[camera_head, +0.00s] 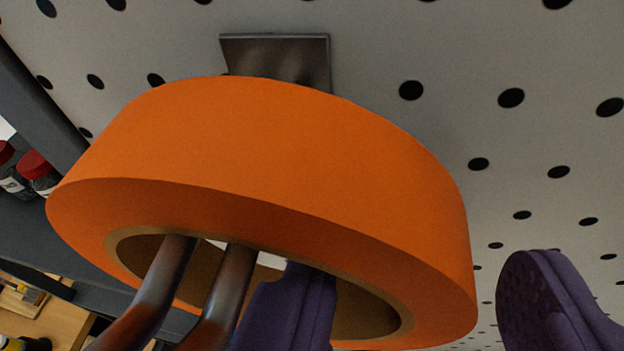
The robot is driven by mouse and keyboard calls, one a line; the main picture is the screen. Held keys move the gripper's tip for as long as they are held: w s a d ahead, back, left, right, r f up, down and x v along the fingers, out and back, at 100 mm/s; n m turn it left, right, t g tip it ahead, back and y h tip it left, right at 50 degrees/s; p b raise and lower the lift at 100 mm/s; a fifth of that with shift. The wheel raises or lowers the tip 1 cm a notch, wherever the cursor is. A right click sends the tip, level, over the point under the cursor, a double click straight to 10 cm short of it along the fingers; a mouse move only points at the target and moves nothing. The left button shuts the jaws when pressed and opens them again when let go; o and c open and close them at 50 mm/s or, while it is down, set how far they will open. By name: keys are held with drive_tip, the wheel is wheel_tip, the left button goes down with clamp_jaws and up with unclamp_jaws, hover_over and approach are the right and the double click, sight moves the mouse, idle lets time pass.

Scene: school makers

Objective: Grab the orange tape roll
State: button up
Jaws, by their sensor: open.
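The orange tape roll (270,150) fills the middle of the view, close to the camera and tilted. It hangs on a metal hook (228,290), whose two prongs pass through its hole. My gripper (418,268) has purple padded fingers, open and spread apart. The left finger shows at the roll's hole, with its tip apparently inside it. The right finger is outside the roll, beyond its right edge. The roll's wall lies between the two fingers. I cannot tell whether either finger touches the roll.
A white pegboard (450,60) with black holes stands behind the roll. The hook's metal plate (277,58) sits against it. At the left are a dark shelf frame (40,115) and red-capped jars (36,172). A wooden surface (45,325) shows at the bottom left.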

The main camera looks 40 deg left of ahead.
drive_tip(key=shift+x, duration=1.05)
drive_tip(key=shift+r, duration=0.1)
clamp_jaws()
drive_tip(key=shift+s, duration=0.1)
